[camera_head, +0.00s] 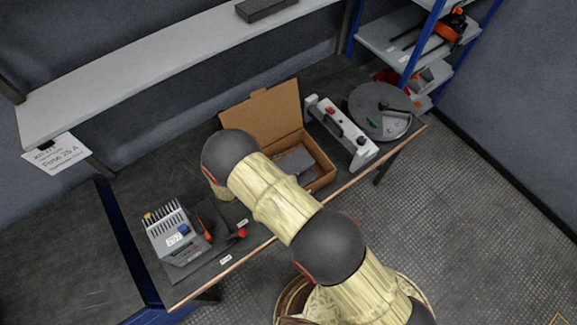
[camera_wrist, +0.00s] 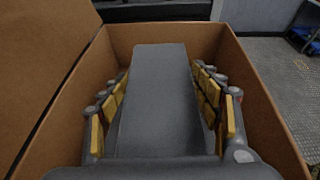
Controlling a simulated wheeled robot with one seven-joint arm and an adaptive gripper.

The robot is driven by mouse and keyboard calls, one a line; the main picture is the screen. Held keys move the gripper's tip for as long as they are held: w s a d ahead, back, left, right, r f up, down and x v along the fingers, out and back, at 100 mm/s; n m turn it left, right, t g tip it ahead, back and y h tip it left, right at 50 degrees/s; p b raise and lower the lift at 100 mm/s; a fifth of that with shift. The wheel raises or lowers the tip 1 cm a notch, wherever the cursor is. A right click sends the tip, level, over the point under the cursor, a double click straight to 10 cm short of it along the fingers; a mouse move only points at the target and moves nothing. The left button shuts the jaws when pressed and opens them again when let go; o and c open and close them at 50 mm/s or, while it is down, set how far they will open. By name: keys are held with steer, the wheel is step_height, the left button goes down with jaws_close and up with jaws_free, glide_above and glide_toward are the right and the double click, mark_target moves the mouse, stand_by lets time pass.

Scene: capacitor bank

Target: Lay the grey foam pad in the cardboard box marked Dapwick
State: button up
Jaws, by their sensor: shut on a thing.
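The cardboard box (camera_head: 321,183) stands open on the dark workbench with its lid flap up at the back. No marking on it is legible. The grey foam pad (camera_head: 297,160) shows partly inside the box, beside my arm. In the wrist view the pad (camera_wrist: 158,105) is a long flat grey slab between the box walls (camera_wrist: 262,105). My gripper (camera_wrist: 163,85) has yellow-padded fingers along both sides of the pad and is shut on it. Whether the pad touches the box floor is hidden. In the head view my arm hides the gripper.
A white device with a red button (camera_head: 341,132) and a grey round drum (camera_head: 380,110) stand right of the box. A grey unit with fins (camera_head: 175,235) stands on the left of the bench (camera_head: 150,190). A shelf (camera_head: 160,70) runs above the back.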

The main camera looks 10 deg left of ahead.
steer(key=o, duration=1)
steer(key=shift+s+d+f, duration=0.1)
steer(key=shift+f, duration=0.1)
steer(key=shift+r+p, duration=0.3)
steer(key=shift+p, duration=0.15)
steer(key=v, duration=1.2)
steer(key=shift+r, duration=0.4)
steer(key=shift+r, duration=0.1)
